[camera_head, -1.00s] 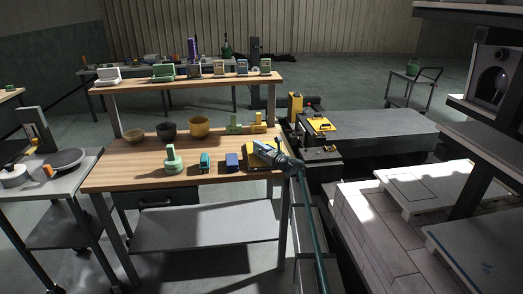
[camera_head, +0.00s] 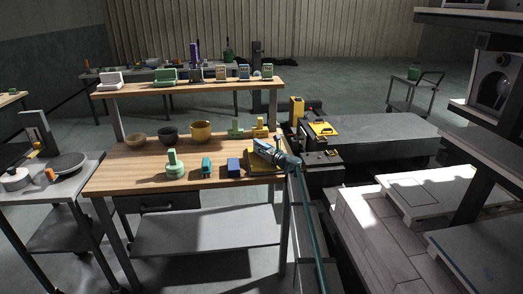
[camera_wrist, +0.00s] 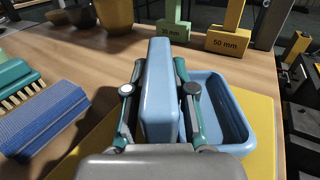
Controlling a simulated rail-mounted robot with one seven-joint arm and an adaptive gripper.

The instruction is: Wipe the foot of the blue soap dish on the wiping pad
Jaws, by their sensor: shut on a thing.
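The light blue soap dish (camera_wrist: 216,108) shows its hollow basin to the right in the wrist view; it also shows in the head view (camera_head: 264,150). My gripper (camera_wrist: 160,92) is shut on a tall, light blue slab-like part that appears to belong to the dish, one finger on each side. The yellow wiping pad (camera_wrist: 85,150) lies on the bench beneath the dish; it also shows in the head view (camera_head: 262,173). My gripper (camera_head: 284,158) is above the bench's right end. The dish's foot is hidden, and I cannot tell whether it touches the pad.
A blue ribbed block (camera_wrist: 45,120) and a teal brush (camera_wrist: 18,82) lie left of the pad. A green stamp-like tool (camera_head: 174,166) stands further left. Bowls (camera_head: 201,131) and the labelled green (camera_wrist: 172,30) and yellow (camera_wrist: 228,40) gauges stand behind on the wooden bench (camera_head: 120,178).

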